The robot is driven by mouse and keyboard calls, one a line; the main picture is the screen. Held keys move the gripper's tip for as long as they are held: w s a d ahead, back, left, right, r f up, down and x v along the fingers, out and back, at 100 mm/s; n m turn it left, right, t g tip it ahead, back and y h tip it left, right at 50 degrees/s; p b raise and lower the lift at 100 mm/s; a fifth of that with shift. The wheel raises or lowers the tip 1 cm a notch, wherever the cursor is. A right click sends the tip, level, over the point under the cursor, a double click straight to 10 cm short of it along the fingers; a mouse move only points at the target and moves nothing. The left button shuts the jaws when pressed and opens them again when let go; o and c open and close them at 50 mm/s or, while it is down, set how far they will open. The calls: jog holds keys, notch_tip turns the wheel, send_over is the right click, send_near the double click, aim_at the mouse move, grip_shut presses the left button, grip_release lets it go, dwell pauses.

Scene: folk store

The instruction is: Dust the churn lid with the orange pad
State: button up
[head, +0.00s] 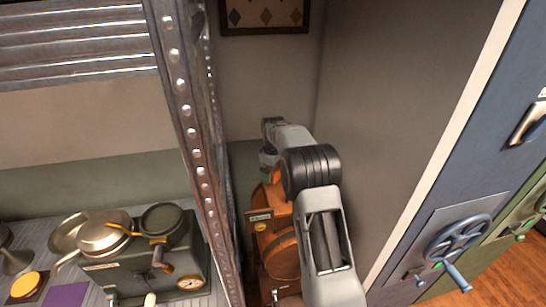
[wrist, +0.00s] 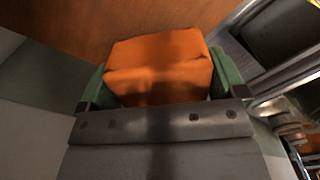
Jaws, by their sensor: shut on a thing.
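My gripper (wrist: 158,88) is shut on the orange pad (wrist: 160,65), which sits between its two green fingertips in the wrist view. A brown wooden surface (wrist: 75,22) lies just beyond the pad; I cannot tell whether they touch. In the head view, my gripper (head: 268,170) is at the far end of my arm, over the back of the wooden churn (head: 282,252). The churn stands in the corner behind the metal post. My arm hides part of the churn, and its lid cannot be clearly made out.
A perforated metal shelf post (head: 192,150) stands close to the left of my arm. A grey wall (head: 390,110) rises on the right. A scale with pans (head: 140,255) stands on the left counter. A blue cabinet with a handwheel (head: 458,243) is at the right.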

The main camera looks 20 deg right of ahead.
jog(key=shift+s+r, duration=0.1)
jog(key=shift+r, duration=0.55)
jog(key=shift+r+p, duration=0.35)
jog(key=shift+r, duration=2.05)
jog(key=shift+d, duration=0.15)
